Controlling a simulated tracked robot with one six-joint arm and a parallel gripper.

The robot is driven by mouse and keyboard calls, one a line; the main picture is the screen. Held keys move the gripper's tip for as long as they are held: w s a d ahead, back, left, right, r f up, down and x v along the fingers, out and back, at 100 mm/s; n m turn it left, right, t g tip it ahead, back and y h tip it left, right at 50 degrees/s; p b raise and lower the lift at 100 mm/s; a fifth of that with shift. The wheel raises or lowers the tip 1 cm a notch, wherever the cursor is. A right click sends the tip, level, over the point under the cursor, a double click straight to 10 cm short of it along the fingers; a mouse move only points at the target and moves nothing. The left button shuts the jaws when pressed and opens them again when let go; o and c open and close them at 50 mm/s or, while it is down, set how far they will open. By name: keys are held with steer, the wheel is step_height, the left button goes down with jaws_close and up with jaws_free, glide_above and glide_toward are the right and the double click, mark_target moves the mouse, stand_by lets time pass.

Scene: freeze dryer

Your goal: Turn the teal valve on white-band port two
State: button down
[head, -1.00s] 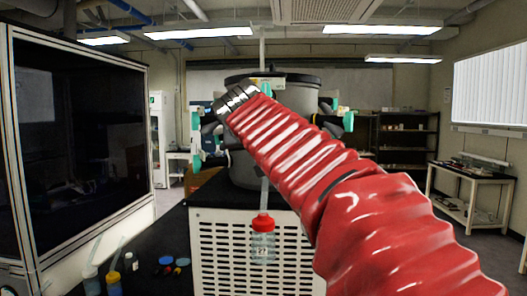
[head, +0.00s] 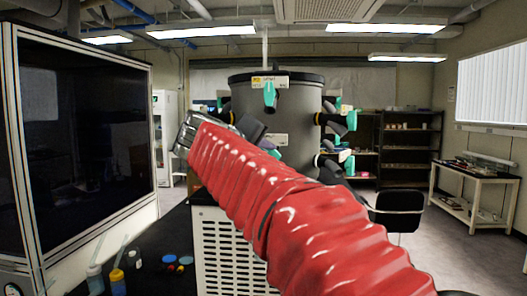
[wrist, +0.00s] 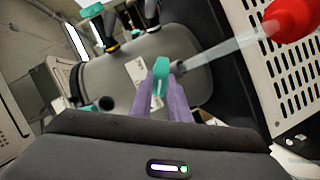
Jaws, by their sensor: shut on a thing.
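In the wrist view, my gripper's purple fingers (wrist: 169,98) are closed on a teal valve (wrist: 160,75) at the dark grey drum. White labels (wrist: 136,70) lie beside it; their writing is too small to read. Other teal valves show on the drum: one at the top front (head: 270,95) under a yellow-and-white label, and others on the right side (head: 350,120). I cannot tell the port number or band of the held valve.
In the head view, a dark-fronted cabinet (head: 85,130) stands left, small bottles (head: 117,282) sit low left, and a black chair (head: 397,210) stands right.

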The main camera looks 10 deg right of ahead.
steer(key=shift+a+f+n, duration=0.1)
steer(key=shift+f+n, duration=0.2)
steer(key=shift+n, duration=0.1)
steer(key=c, duration=2)
jaws_free()
steer(key=o, duration=0.3)
steer(key=shift+r, duration=0.15)
steer(key=v, duration=1.3)
steer(key=shift+s+a, duration=0.25)
steer(key=shift+s, duration=0.05)
